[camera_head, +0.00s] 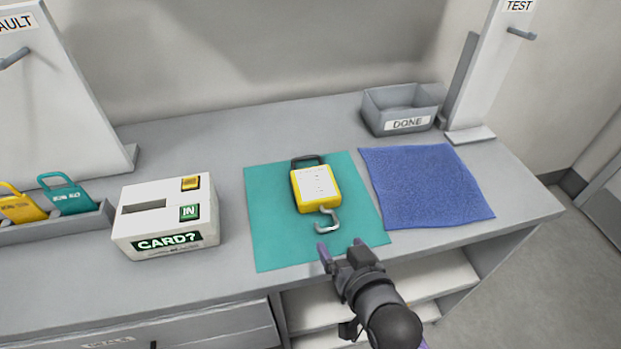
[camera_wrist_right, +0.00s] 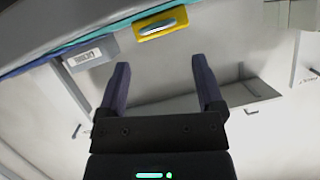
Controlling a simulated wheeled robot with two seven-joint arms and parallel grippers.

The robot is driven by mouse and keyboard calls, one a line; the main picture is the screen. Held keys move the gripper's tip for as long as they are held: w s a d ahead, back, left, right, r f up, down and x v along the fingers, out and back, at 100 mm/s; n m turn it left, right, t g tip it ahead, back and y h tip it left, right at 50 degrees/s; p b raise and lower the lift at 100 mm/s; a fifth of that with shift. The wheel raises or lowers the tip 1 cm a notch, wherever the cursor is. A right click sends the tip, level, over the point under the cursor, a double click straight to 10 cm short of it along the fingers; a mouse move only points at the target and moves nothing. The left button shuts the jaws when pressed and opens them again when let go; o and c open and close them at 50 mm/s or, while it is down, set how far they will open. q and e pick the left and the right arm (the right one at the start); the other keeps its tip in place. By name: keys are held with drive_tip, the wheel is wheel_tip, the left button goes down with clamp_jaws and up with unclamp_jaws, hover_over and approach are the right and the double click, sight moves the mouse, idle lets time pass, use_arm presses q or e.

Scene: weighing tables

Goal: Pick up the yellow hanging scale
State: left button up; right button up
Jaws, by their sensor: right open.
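The yellow hanging scale (camera_head: 317,186) lies on the teal mat (camera_head: 262,240) on the table. It has a white label face, a dark handle at its far end and a silver hook at its near end. In the right wrist view the scale (camera_wrist_right: 187,27) shows at the top, beyond the fingers. My right gripper (camera_head: 341,248) is open and empty at the near edge of the teal mat, just short of the hook. Its two fingers (camera_wrist_right: 161,85) stand well apart in the wrist view. My left gripper is not in view.
A blue mat (camera_head: 425,187) lies to the right. A grey DONE bin (camera_head: 402,107) stands behind it. A white CARD? box (camera_head: 165,215) stands left, beside a grey holder with yellow and teal tags (camera_head: 66,194). White posts marked AULT (camera_head: 55,100) and TEST (camera_head: 487,70) stand at the sides.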

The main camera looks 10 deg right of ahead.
sight(330, 229)
drive_tip(key=b+x, duration=0.2)
drive_tip(key=x, duration=0.5)
drive_tip(key=shift+d+f, duration=0.2)
drive_tip(key=shift+f, duration=0.05)
drive_tip(key=shift+w, duration=0.15)
drive_tip(key=shift+r, duration=0.1)
clamp_jaws()
